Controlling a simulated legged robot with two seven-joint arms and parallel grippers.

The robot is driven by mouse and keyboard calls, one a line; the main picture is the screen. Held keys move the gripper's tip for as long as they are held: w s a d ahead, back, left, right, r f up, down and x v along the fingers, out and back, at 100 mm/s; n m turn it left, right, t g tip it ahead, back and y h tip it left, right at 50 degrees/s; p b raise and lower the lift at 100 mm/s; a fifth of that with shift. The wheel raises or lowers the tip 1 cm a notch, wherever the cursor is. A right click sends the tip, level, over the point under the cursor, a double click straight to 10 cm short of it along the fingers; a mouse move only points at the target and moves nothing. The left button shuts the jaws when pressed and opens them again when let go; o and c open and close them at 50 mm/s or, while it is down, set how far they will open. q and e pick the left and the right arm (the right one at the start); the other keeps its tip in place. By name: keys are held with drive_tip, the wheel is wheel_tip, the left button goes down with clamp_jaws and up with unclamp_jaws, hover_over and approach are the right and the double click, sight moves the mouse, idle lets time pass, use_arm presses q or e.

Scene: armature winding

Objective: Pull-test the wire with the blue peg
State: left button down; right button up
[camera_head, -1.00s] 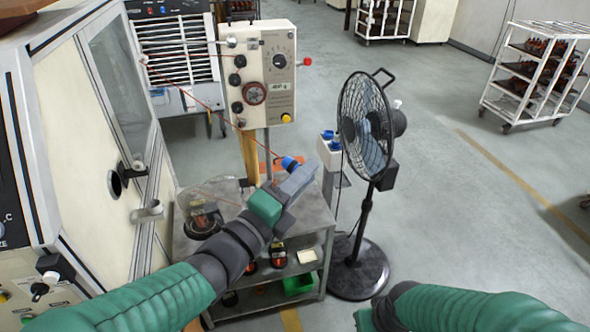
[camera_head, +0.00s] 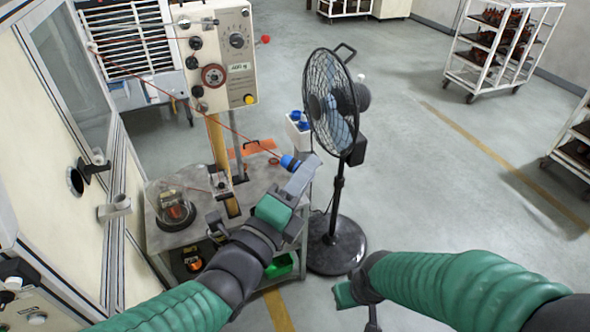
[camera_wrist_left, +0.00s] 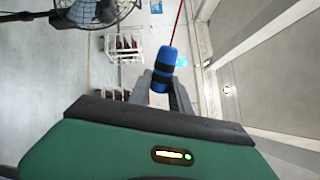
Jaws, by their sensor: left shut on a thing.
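The blue peg (camera_head: 289,162) is held between the fingertips of my left gripper (camera_head: 300,172), above the back right of the metal cart. In the left wrist view the blue peg (camera_wrist_left: 162,68) has dark bands and sits between the two fingers. The thin red wire (camera_head: 190,113) runs in a straight slant from a small guide at the upper left down to the peg. The wire also shows in the left wrist view (camera_wrist_left: 177,22), leaving the peg's far end. My right gripper (camera_head: 350,294) is low at the centre right; its fingers are not clear.
A spool under a clear cover (camera_head: 175,212) sits on the cart. A pedestal fan (camera_head: 333,105) stands close right of my left gripper. Open floor lies further right.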

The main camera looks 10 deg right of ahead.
use_arm(q)
drive_tip(key=s+d+f+b, duration=0.2)
drive_tip(key=s+d+b, duration=0.2)
drive_tip(key=s+d, duration=0.2)
drive_tip(key=shift+d+f, duration=0.25)
drive_tip(key=shift+d, duration=0.35)
idle(0.4)
idle(0.4)
drive_tip(key=shift+w+a+r, duration=0.45)
drive_tip(key=shift+w+a, duration=0.6)
drive_tip(key=shift+a, duration=0.2)
drive_tip(key=shift+w+a+r, duration=0.4)
drive_tip(key=shift+w+a, duration=0.65)
drive_tip(key=shift+a, duration=0.2)
drive_tip(key=shift+w+a+r, duration=0.45)
drive_tip(key=shift+w+a, duration=0.6)
drive_tip(key=shift+a, duration=0.2)
